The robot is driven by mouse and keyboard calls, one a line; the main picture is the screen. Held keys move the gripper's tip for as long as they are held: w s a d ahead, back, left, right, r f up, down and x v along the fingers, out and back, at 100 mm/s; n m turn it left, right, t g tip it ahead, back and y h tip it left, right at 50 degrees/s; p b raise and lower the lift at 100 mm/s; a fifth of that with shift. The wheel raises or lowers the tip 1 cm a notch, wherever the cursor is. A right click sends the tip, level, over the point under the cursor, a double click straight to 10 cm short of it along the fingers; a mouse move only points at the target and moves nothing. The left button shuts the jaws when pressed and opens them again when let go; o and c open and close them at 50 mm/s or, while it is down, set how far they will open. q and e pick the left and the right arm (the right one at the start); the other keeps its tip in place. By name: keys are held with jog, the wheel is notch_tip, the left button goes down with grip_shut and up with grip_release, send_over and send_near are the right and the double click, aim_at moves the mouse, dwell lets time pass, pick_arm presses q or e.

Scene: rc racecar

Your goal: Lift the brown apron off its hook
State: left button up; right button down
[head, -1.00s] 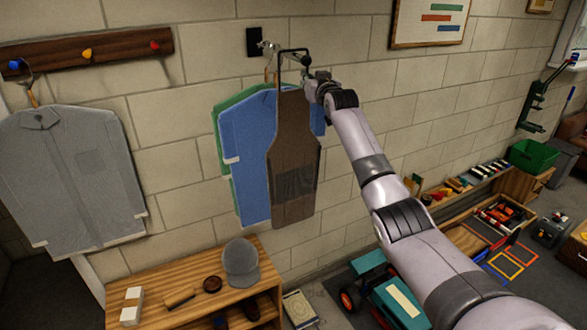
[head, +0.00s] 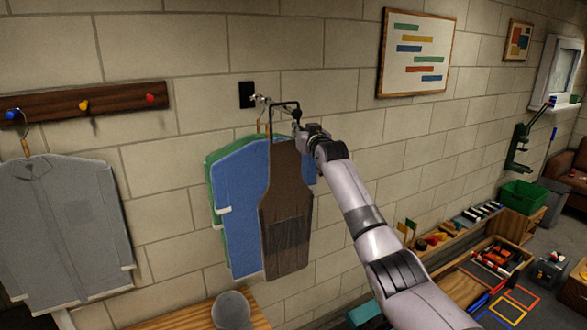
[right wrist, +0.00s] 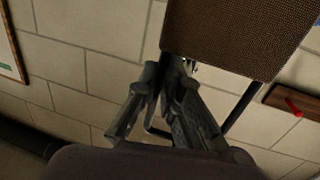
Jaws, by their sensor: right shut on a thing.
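The brown apron (head: 286,215) hangs in front of blue and green garments on the wall, below a metal hook (head: 262,99). Its dark neck loop (head: 285,104) stands up at the hook; I cannot tell whether the loop still touches it. My right gripper (head: 299,125) is at the loop's right side, just above the apron's top edge, shut on the apron. In the right wrist view, the fingers (right wrist: 170,75) come together at the apron's edge (right wrist: 235,38), which partly hides the tips. My left gripper is not in view.
The blue garment (head: 240,205) and green garment (head: 213,172) hang close behind the apron. A grey shirt (head: 62,230) hangs left below a peg rail (head: 85,103). A cap (head: 232,310) sits on a wooden bench below.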

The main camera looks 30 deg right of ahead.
jog(key=s+a+r+b, duration=0.1)
jog(key=s+b, duration=0.3)
jog(key=s, duration=0.5)
jog(key=s+a+r+b, duration=0.2)
jog(key=s+r+b, duration=0.1)
jog(key=s, duration=0.5)
jog(key=shift+s+a+r+b, duration=0.25)
jog(key=shift+s+b, duration=0.1)
jog(key=shift+b, duration=0.4)
jog(key=s+b, duration=0.2)
jog(key=s, duration=0.7)
dwell(0.8)
jog(key=shift+f, duration=0.1)
dwell(0.4)
